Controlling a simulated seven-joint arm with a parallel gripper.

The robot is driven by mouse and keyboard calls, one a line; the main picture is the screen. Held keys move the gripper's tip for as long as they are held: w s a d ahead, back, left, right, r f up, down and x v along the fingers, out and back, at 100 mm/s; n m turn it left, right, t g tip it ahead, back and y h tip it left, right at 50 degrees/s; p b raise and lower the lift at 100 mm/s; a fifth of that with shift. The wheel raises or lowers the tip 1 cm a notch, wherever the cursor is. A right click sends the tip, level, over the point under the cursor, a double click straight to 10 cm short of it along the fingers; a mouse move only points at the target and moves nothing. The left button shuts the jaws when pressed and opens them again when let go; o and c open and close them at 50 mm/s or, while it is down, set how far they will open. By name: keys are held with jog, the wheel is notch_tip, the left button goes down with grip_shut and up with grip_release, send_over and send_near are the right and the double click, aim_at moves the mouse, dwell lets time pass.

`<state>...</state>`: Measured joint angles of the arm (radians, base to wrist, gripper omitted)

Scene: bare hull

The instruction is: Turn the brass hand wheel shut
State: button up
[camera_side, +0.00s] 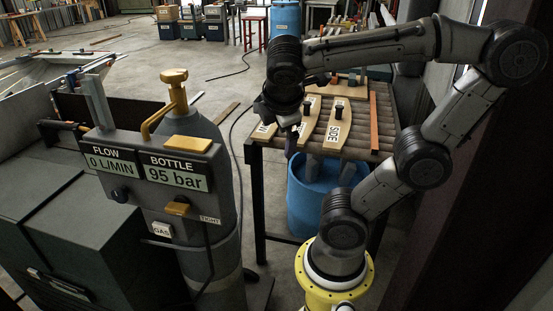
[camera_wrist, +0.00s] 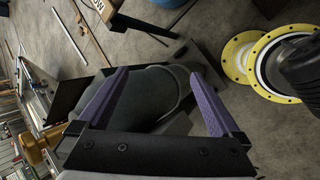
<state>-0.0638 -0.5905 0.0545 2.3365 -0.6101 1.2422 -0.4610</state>
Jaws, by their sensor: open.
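The brass hand wheel (camera_side: 174,76) sits upright on its brass stem at the top of a grey gas bottle (camera_side: 205,125), behind the gauge panel (camera_side: 150,165). The panel reads FLOW 0 L/MIN and BOTTLE 95 bar. My gripper (camera_side: 280,135) hangs to the right of the wheel and bottle, apart from both, near the bench's left end. In the wrist view, my gripper (camera_wrist: 158,76) is open with its purple fingers wide apart and nothing held. The dark bottle body (camera_wrist: 150,95) shows beyond the fingers. A brass part (camera_wrist: 35,150) shows at lower left; I cannot tell which.
A slatted bench (camera_side: 375,120) with labelled wooden pieces (camera_side: 335,125) stands to the right. A blue drum (camera_side: 320,195) is under it. A dark green case (camera_side: 60,230) stands at lower left. Open floor lies behind the bottle.

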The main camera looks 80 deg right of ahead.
jog(key=a+f+m+t+y, duration=0.1)
jog(key=a+f+m+y, duration=0.2)
jog(key=a, duration=0.3)
jog(key=shift+s+m+t+y, duration=0.4)
jog(key=shift+m, duration=0.1)
